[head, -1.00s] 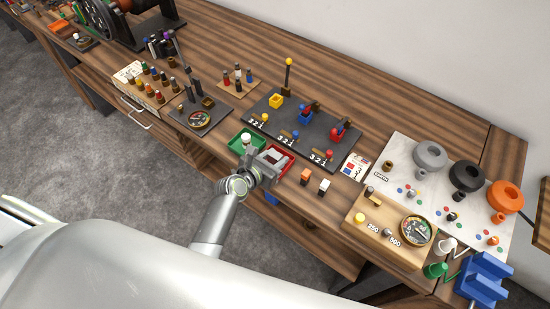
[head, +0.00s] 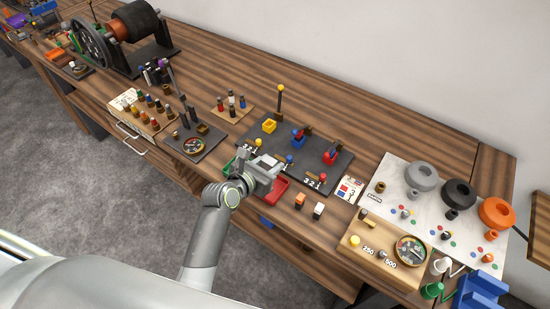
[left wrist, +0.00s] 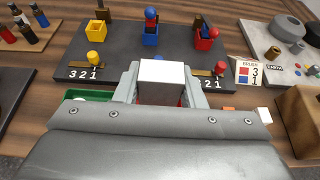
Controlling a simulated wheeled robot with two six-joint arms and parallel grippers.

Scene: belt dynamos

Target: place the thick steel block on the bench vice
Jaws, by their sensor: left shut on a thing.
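My left gripper (head: 262,171) is above the red tray (head: 281,186) and green tray (head: 229,163) at the bench's front edge. It is shut on the thick steel block (left wrist: 162,75), a pale grey block between the two fingers in the left wrist view. In the head view the block (head: 268,160) shows only as a light patch at the fingers. The bench vice (head: 480,289) is most likely the blue clamp-like thing at the lower right corner, partly cut off by the frame. My right gripper is not in view.
A dark board (head: 330,166) with coloured cups and pegs lies just behind the gripper. Small orange and white blocks, a wooden gauge board (head: 357,230) and a white panel (head: 385,172) with rings lie between gripper and vice. A large belt machine (head: 128,35) stands far left.

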